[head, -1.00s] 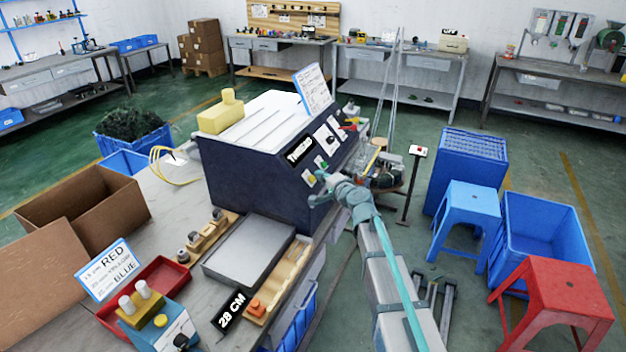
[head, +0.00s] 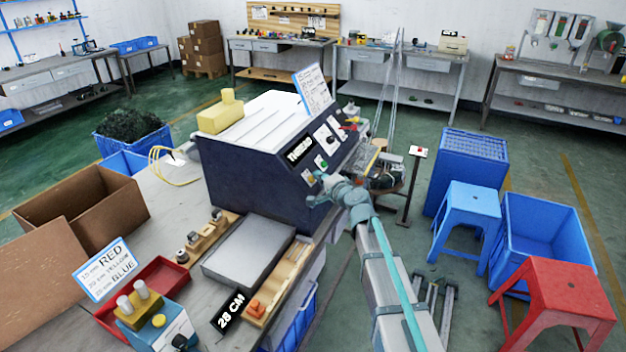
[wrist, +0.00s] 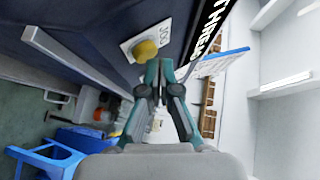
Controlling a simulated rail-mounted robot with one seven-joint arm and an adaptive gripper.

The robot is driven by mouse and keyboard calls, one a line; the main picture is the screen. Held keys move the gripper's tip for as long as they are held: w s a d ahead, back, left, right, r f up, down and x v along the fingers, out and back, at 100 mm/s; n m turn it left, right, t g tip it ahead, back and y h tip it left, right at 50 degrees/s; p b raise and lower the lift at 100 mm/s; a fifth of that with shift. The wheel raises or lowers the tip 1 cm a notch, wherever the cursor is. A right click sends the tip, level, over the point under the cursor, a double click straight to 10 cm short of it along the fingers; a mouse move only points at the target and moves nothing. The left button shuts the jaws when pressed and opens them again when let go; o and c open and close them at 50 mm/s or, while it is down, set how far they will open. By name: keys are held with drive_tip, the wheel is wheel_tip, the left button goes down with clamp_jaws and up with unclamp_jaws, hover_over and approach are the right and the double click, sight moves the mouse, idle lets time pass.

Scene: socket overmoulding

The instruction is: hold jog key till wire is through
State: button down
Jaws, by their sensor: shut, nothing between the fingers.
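The jog key is a round yellow button (wrist: 146,50) on a white plate marked JOG, set in the dark panel of the machine (head: 245,178). In the wrist view my gripper (wrist: 162,68) is shut and empty, with its fingertips just beside the key; whether they touch it I cannot tell. In the head view my gripper (head: 314,186) is at the lower end of the sloping control panel, and the key is not clearly seen there. Yellow wire (head: 160,158) loops out at the machine's left side.
A green button (head: 321,162) and other controls sit close by on the panel. Blue stool (head: 470,205) and red stool (head: 560,290) stand right.

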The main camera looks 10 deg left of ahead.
drive_tip(key=shift+w+a+f+b, duration=0.1)
drive_tip(key=shift+a+f+b, duration=0.15)
drive_tip(key=shift+a+b, duration=0.1)
idle(1.1)
drive_tip(key=shift+d, duration=0.1)
idle(0.7)
drive_tip(key=shift+s+d+r, duration=0.2)
drive_tip(key=shift+d+r, duration=0.35)
drive_tip(key=d+r, duration=0.1)
drive_tip(key=s+d+r+p, duration=0.1)
drive_tip(key=d+r, duration=0.1)
drive_tip(key=shift+d+r, duration=0.2)
drive_tip(key=shift+d, duration=0.05)
idle(0.5)
